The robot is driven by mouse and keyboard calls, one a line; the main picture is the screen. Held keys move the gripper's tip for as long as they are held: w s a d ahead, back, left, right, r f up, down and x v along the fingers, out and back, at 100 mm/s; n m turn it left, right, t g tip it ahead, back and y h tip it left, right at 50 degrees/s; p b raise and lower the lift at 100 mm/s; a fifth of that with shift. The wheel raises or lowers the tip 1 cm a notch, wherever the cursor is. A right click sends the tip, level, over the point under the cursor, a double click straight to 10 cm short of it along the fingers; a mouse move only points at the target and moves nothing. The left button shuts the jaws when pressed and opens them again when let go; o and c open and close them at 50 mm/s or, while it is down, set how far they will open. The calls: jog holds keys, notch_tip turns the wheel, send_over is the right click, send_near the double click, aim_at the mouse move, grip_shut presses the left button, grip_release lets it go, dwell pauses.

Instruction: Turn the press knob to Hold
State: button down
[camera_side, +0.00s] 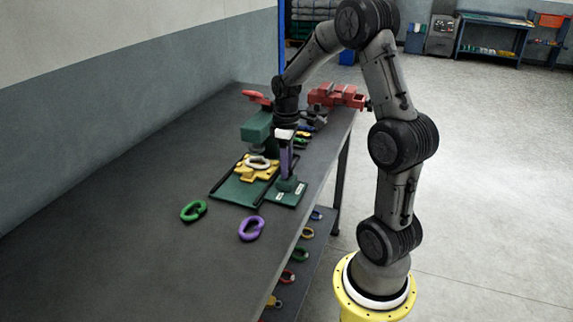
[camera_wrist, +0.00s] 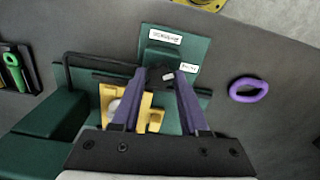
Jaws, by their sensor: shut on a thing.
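The press knob (camera_wrist: 158,77) is a dark knob with a small pale mark, on a green panel (camera_wrist: 200,47) beside the press. The panel also shows in the side view (camera_side: 286,203). It bears two white labels, a longer one (camera_wrist: 165,38) and a shorter one (camera_wrist: 189,68); their print is too small to read surely. My gripper (camera_wrist: 160,80) has its two purple fingers on either side of the knob, shut on it. In the side view my gripper (camera_side: 287,178) points down onto the panel; its fingers partly hide the knob.
The green press (camera_side: 256,130) with a red handle stands just left of my gripper, over a yellow fixture (camera_side: 243,171) holding a pale link. A green link (camera_side: 193,211) and a purple link (camera_side: 251,228) lie on the bench in front. A red vise (camera_side: 335,96) stands behind.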

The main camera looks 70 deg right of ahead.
dwell(0.3)
jog(key=shift+m, duration=2.9)
jog(key=shift+r, duration=0.1)
jog(key=shift+c, duration=2.1)
grip_release()
notch_tip(320, 180, up, 14)
